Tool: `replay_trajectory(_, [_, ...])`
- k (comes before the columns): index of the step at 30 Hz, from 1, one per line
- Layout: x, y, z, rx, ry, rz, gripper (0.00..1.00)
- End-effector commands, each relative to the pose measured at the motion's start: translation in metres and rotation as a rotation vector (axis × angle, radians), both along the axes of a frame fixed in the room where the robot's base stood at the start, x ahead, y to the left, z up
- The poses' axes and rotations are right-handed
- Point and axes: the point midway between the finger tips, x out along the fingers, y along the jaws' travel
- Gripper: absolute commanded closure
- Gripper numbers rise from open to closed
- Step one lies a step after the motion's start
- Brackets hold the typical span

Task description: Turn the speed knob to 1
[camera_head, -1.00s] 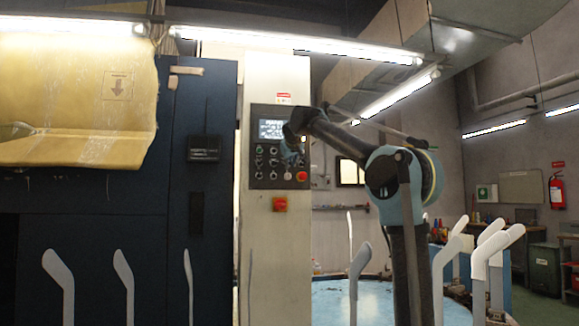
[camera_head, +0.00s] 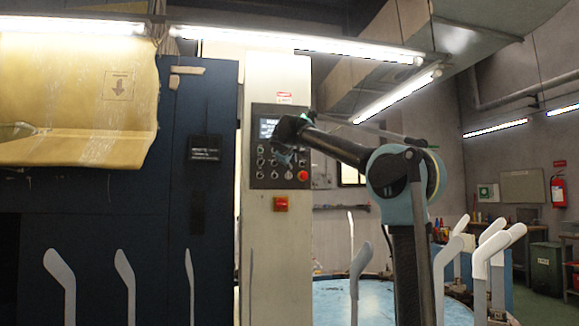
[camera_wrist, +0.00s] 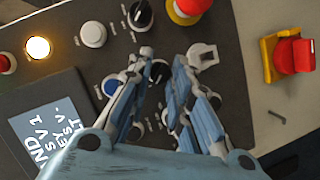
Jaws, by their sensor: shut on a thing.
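The control panel (camera_head: 262,177) on the cream cabinet carries a screen (camera_head: 268,128), rows of small knobs and a red button. In the wrist view, my gripper (camera_wrist: 163,60) has its two fingers on either side of a black knob (camera_wrist: 158,71) and is shut on it. The fingers partly cover this knob, and its label and pointer cannot be read. Another black knob (camera_wrist: 140,14) with a white mark sits beyond the fingertips. In the head view, my dark wrist hides the contact with the panel.
Close to the fingers are a silver switch (camera_wrist: 203,55), a white button (camera_wrist: 93,34), a lit yellow lamp (camera_wrist: 38,48) and a red button (camera_wrist: 188,8). A red switch on a yellow base (camera_wrist: 290,55) lies to the right. Several white sock forms (camera_head: 360,265) stand in front.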

Motion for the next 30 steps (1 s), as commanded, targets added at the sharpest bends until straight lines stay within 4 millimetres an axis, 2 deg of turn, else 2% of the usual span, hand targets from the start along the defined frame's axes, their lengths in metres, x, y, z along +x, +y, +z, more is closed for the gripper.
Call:
replay_trajectory(16, [-0.0008, 0.0003, -0.0016, -0.022, -0.004, -0.001, 1.0])
replay_trajectory(17, [-0.0008, 0.0003, -0.0017, -0.022, -0.004, -0.001, 0.76])
replay_trajectory(19, [-0.0008, 0.0004, -0.0016, -0.022, -0.005, 0.0, 0.61])
replay_trajectory(30, [-0.0021, 0.0005, -0.0005, -0.023, -0.006, 0.0, 0.61])
